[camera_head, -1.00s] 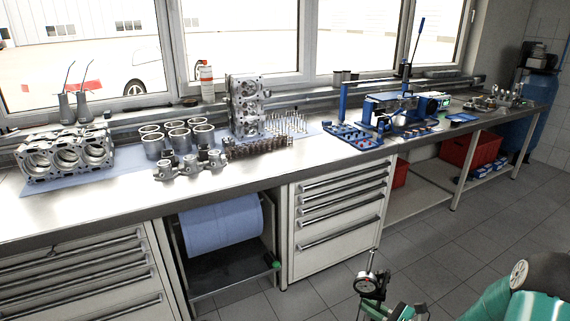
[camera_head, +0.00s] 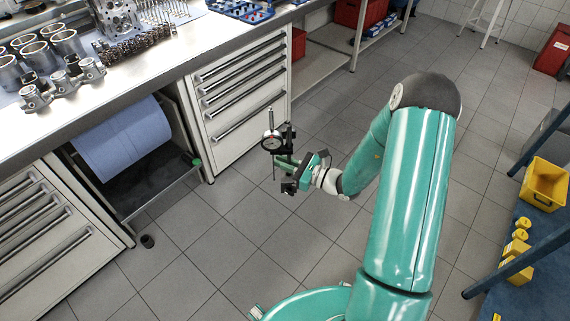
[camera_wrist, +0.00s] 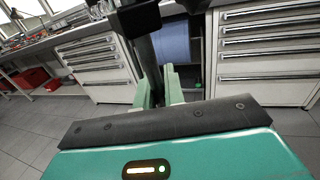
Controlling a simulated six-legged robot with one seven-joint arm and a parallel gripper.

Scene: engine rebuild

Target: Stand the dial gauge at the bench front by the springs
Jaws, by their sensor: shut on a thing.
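The dial gauge (camera_head: 271,141) has a small round white dial with a dark rim and a thin upright rod on a dark stand. My gripper (camera_head: 285,163) is shut on its stand and holds it upright in the air, in front of the drawer cabinet and apart from the bench. In the wrist view, the green fingers of my gripper (camera_wrist: 159,88) close around a dark post (camera_wrist: 148,65); the dial is not seen there. The springs (camera_head: 138,44) stand in rows on the bench (camera_head: 150,78), near its front edge at upper left.
A blue tray (camera_head: 240,11) lies farther right. A blue paper roll (camera_head: 122,140) hangs under the bench. The bench-front strip right of the springs looks bare.

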